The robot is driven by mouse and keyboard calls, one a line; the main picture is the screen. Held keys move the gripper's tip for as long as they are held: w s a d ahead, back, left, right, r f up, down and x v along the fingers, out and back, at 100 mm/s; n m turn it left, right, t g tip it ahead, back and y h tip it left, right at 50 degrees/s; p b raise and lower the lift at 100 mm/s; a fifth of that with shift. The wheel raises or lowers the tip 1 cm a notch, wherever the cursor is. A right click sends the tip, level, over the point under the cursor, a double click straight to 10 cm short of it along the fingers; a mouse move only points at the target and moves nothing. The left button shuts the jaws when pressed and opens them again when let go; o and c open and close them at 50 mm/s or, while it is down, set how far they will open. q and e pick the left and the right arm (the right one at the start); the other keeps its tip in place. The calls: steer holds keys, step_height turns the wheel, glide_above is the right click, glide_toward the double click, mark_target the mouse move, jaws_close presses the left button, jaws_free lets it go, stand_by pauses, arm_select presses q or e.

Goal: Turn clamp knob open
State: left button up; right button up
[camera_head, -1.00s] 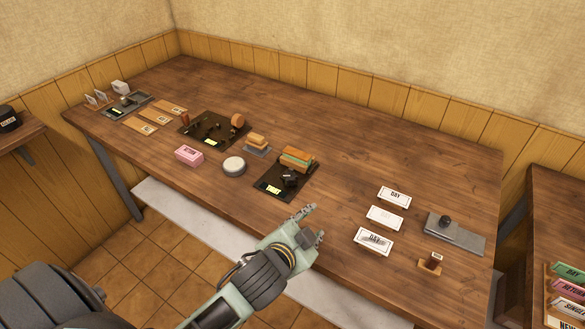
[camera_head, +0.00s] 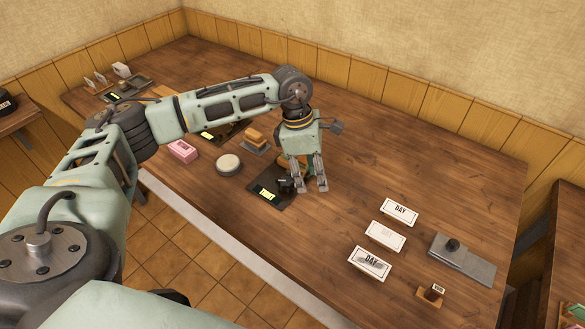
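My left gripper (camera_head: 310,189) points down over the plate's right side, just right of the black part. Its two fingers are apart. I cannot tell whether a finger touches anything. The gripper hides most of the wood and green stack on the plate. My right gripper is not in view.
A grey-white round tin (camera_head: 228,164), a pink box (camera_head: 183,151) and a wooden block stack (camera_head: 255,138) stand to the left. White DAY cards (camera_head: 400,212) and a grey plate with a black knob (camera_head: 462,259) lie to the right. The table's back right is clear.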

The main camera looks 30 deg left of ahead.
mark_target(286, 179)
arm_select(q)
steer(key=a+y, duration=0.1)
steer(key=a, duration=0.1)
steer(key=a+r, duration=0.1)
steer(key=a, duration=0.2)
steer(key=a+y, duration=0.1)
steer(key=a, duration=0.2)
steer(key=shift+w+r+y, duration=0.1)
steer(key=shift+r+y, duration=0.05)
steer(key=shift+y, duration=0.15)
step_height(286, 179, down, 6)
steer(key=shift+d+r+p, duration=0.1)
steer(key=shift+p, duration=0.7)
steer(key=shift+f, duration=0.75)
steer(key=shift+r, duration=0.15)
jaws_close()
